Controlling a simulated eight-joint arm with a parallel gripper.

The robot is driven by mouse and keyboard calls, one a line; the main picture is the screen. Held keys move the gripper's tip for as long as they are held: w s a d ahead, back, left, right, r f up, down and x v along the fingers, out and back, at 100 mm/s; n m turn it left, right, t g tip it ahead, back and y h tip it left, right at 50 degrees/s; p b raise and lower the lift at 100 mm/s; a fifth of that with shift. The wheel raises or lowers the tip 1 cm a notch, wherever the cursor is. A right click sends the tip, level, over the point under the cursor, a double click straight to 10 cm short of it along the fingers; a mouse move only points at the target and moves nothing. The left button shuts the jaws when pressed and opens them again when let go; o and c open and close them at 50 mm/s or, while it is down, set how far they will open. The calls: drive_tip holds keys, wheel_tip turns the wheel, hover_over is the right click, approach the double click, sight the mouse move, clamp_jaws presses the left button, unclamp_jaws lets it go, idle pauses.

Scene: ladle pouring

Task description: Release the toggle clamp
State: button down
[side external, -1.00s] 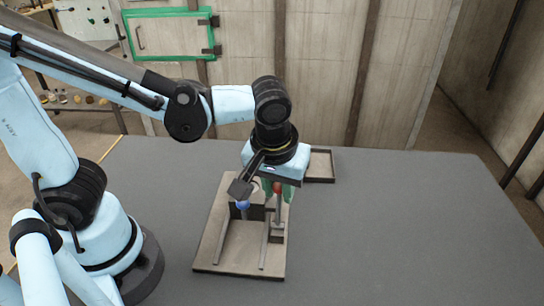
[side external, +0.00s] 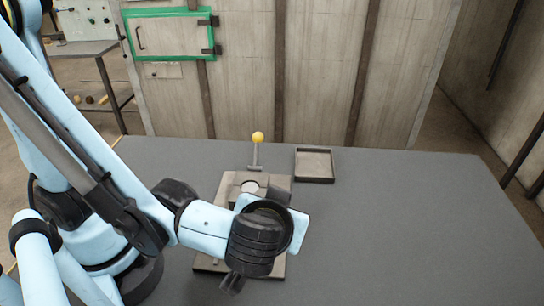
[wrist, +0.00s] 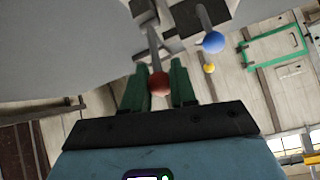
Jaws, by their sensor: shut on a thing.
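My gripper (wrist: 159,78) shows its two green fingers in the wrist view. They are shut on the red ball knob (wrist: 159,86), which sits at the end of a grey rod. A blue ball knob (wrist: 213,42) on another rod is to the right, apart from the fingers. In the side view my wrist covers the front of the fixture, so the fingers and the red and blue knobs are hidden there. The fixture's brown base plate (side external: 207,264) shows around my wrist. A yellow ball lever (side external: 257,138) stands upright at its back; the yellow ball also shows in the wrist view (wrist: 209,68).
A shallow dark tray (side external: 314,166) lies behind and right of the fixture. The grey table (side external: 420,230) is clear on the right. A wall with a green-framed panel (side external: 170,36) stands behind the table.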

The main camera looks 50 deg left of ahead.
idle(0.4)
drive_tip(key=c, duration=1)
unclamp_jaws()
drive_tip(key=shift+o, duration=0.2)
drive_tip(key=shift+w+a+r+g+h, duration=0.25)
drive_tip(key=shift+w+a+g+h, duration=0.3)
drive_tip(key=shift+a+g+h, duration=0.05)
drive_tip(key=w+a+g+h, duration=0.1)
drive_tip(key=g+h, duration=0.1)
drive_tip(key=shift+w+a+r+g, duration=0.1)
drive_tip(key=shift+w+a+g, duration=0.2)
drive_tip(key=shift+w+a, duration=0.1)
wheel_tip(320, 180, up, 11)
drive_tip(key=w+a+g+h, duration=0.2)
drive_tip(key=a+g+h, duration=0.1)
drive_tip(key=h, duration=0.1)
drive_tip(key=shift+s+a+f+m+t+y, duration=0.15)
drive_tip(key=shift+a+f+m+t, duration=0.95)
drive_tip(key=shift+a, duration=0.4)
drive_tip(key=shift+s+a+f+m+t+y, duration=0.15)
drive_tip(key=shift+a+f+m+t, duration=0.6)
drive_tip(key=shift+a+f+t, duration=0.5)
drive_tip(key=shift+s+a+f+m+t+y, duration=0.15)
drive_tip(key=shift+a+f+m+t, duration=0.75)
drive_tip(key=shift+a+f, duration=0.6)
